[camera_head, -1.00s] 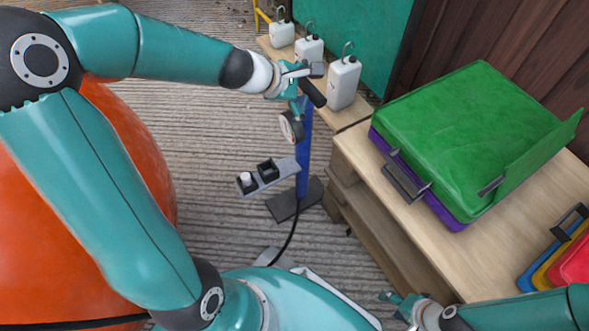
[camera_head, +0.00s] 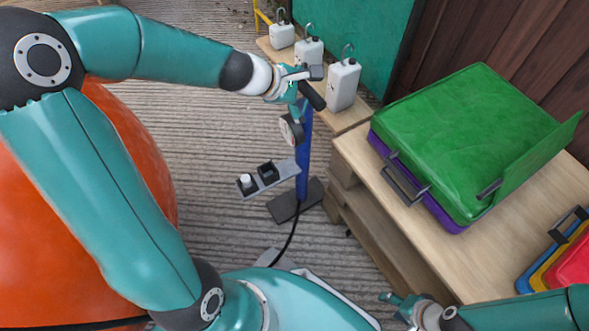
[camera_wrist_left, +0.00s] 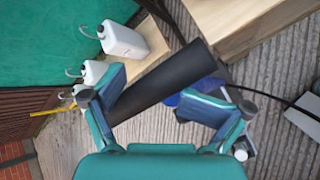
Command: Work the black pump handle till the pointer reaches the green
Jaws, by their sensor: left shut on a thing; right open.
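The black pump handle (camera_head: 312,96) sits at the top of the blue pump post (camera_head: 304,150). My left gripper (camera_head: 300,88) is shut on the handle, which also shows as a thick black bar between the fingers in the left wrist view (camera_wrist_left: 165,78). The round gauge (camera_head: 291,129) hangs on the post just below the gripper, seen nearly edge-on, so its pointer and green zone cannot be read. My right gripper (camera_head: 392,301) is open and empty at the bottom, left of the wooden table's front end.
A small grey shelf (camera_head: 268,180) with black holders juts left from the post. A wooden table (camera_head: 440,235) carries a green case (camera_head: 465,130) at right. A black hose (camera_head: 291,240) runs along the floor.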

